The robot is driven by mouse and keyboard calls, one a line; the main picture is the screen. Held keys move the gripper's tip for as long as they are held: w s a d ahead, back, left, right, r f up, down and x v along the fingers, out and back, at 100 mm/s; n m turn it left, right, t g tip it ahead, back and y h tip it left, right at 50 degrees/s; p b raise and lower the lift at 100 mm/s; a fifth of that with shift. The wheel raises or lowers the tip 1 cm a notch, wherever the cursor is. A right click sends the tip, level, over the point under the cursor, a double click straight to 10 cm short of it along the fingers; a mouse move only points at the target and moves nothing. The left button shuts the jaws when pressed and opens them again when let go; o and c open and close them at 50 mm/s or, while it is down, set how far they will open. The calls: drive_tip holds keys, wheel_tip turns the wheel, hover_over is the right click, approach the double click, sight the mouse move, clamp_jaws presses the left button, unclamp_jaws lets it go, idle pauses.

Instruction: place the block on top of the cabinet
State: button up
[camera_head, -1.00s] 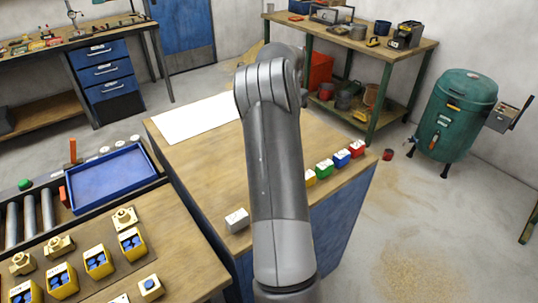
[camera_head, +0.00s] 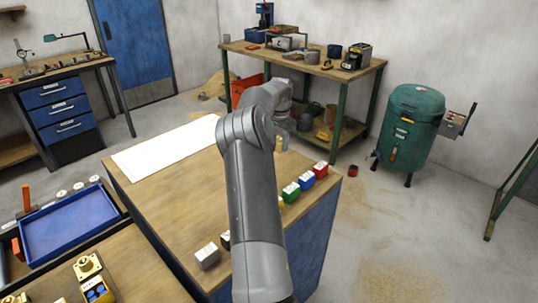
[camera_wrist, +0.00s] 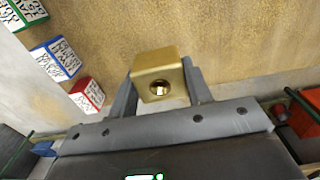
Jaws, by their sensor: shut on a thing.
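A small brass block (camera_wrist: 158,65) with a round hole in its face is between the two fingers of my gripper (camera_wrist: 160,84) in the wrist view. My gripper (camera_head: 281,142) is shut on it, and a bit of the block shows in the head view. The blue-sided cabinet (camera_head: 306,242) has a wooden top and stands in the middle of the head view. My gripper is near the far right end of this top. My arm hides part of the top, and the block's height above it is hard to tell.
Green (camera_head: 290,193), blue (camera_head: 306,181) and red (camera_head: 320,170) labelled blocks line the top's right edge. A grey block (camera_head: 207,257) is at the near edge, with a dark one partly hidden. A white sheet (camera_head: 165,146) lies at the left. Bare wood lies between.

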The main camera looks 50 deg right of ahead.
drive_tip(key=w+f, duration=0.1)
drive_tip(key=w, duration=0.2)
drive_tip(key=shift+a+f, duration=0.35)
drive_tip(key=shift+a, duration=0.05)
drive_tip(key=shift+f, duration=2.05)
drive_tip(key=shift+f, duration=0.15)
drive_tip(key=o, duration=1.4)
drive_tip(key=shift+o, duration=0.2)
wheel_tip(320, 180, up, 12)
drive_tip(key=shift+r, duration=0.2)
